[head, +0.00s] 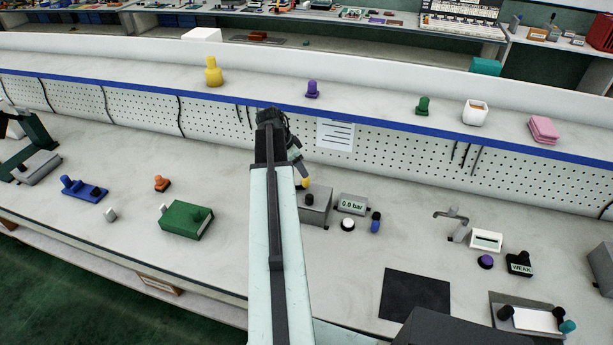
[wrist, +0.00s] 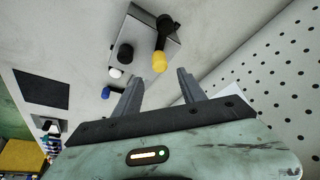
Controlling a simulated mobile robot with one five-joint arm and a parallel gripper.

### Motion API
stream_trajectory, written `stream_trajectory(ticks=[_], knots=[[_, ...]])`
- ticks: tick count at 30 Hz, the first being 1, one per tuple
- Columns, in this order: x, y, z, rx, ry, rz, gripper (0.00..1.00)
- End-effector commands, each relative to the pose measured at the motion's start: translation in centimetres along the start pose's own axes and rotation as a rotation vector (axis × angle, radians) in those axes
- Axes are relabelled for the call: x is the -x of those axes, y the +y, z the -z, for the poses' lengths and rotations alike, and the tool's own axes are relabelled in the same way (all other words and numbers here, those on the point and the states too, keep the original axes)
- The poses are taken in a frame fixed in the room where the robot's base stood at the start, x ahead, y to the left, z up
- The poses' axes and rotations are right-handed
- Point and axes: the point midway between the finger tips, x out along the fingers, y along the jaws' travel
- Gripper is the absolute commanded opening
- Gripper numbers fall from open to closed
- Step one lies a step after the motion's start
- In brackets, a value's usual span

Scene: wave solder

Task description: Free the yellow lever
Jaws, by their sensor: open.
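The yellow lever tip (wrist: 159,62) shows in the wrist view as a short yellow cylinder on a black stem beside a grey box (wrist: 138,38). A round black knob (wrist: 126,53) is on the same box. In the head view my gripper (head: 297,163) is mostly hidden by my arm.
A "0.0 bar" display (head: 351,204), a white button (head: 347,224) and a blue-black part (head: 375,223) stand right of the box. A pegboard (head: 400,160) rises behind, under a shelf with a yellow bottle (head: 213,72). A green box (head: 187,220) is at left.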

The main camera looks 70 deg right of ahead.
Motion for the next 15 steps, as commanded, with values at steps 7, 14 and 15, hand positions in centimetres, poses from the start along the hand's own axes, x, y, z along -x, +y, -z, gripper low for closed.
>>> stream_trajectory(ticks=[7, 14, 15], knots=[[-1.5, 0.0, -0.2, 0.001, -0.001, 0.0, 0.48], [-5.6, -0.1, -0.5, 0.001, -0.001, 0.0, 0.48], [-6.3, -0.1, -0.5, 0.001, -0.001, 0.0, 0.48]])
